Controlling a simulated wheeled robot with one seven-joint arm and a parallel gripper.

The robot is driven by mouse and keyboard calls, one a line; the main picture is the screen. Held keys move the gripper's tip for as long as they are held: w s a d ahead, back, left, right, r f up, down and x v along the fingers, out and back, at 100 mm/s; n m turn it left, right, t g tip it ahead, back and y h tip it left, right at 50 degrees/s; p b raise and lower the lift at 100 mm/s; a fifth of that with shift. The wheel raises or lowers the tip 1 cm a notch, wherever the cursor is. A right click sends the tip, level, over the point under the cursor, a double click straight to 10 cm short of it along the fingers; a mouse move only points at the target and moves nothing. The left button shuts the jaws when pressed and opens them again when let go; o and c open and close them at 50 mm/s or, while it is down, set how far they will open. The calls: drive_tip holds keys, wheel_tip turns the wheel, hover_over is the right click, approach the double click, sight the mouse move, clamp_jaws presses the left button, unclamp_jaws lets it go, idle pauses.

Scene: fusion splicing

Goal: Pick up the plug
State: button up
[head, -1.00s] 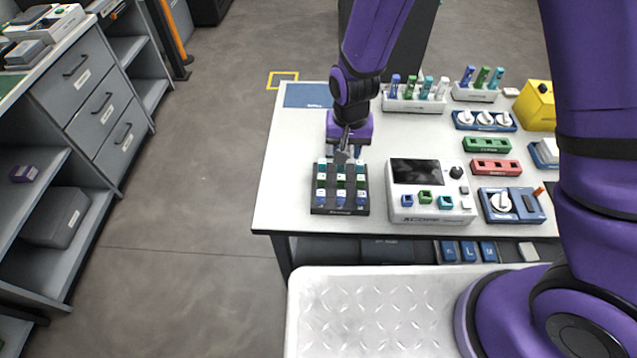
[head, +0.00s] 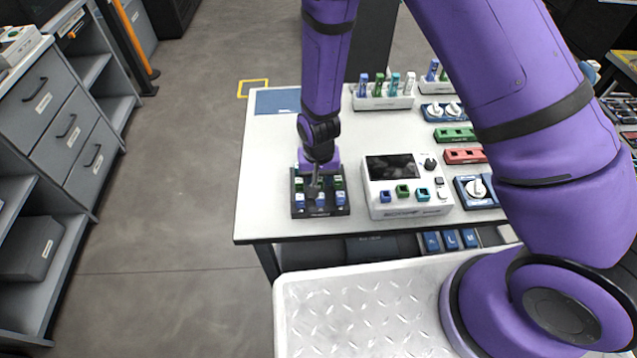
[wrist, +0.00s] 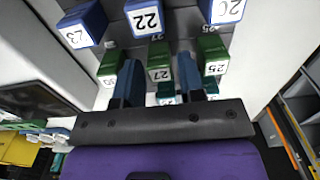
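The plugs stand in rows in a black tray (head: 299,208) on the white table. The wrist view shows blue plugs (wrist: 145,17) labelled 22 and 23, green plugs (wrist: 159,62) labelled 27 and 25, and teal ones partly hidden behind my gripper's black bar. My gripper (head: 316,181) points down over the tray. In the wrist view its two bluish fingers (wrist: 158,72) are apart, with green plug 27 between them in the picture. Gaps show on both sides of that plug. I cannot tell how deep the fingertips reach.
A white splicer device (head: 405,208) with a dark screen stands close to the tray's right. Behind are a plug rack (head: 383,102), green block (head: 455,134) and red block (head: 464,156). A blue mat (head: 276,101) lies at the table's back left. Left of the table is open floor.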

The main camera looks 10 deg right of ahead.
sight(319, 179)
drive_tip(key=shift+f, duration=0.7)
drive_tip(key=c, duration=0.6)
drive_tip(key=shift+o, duration=0.2)
drive_tip(key=shift+r, duration=0.1)
drive_tip(key=shift+r, duration=4.95)
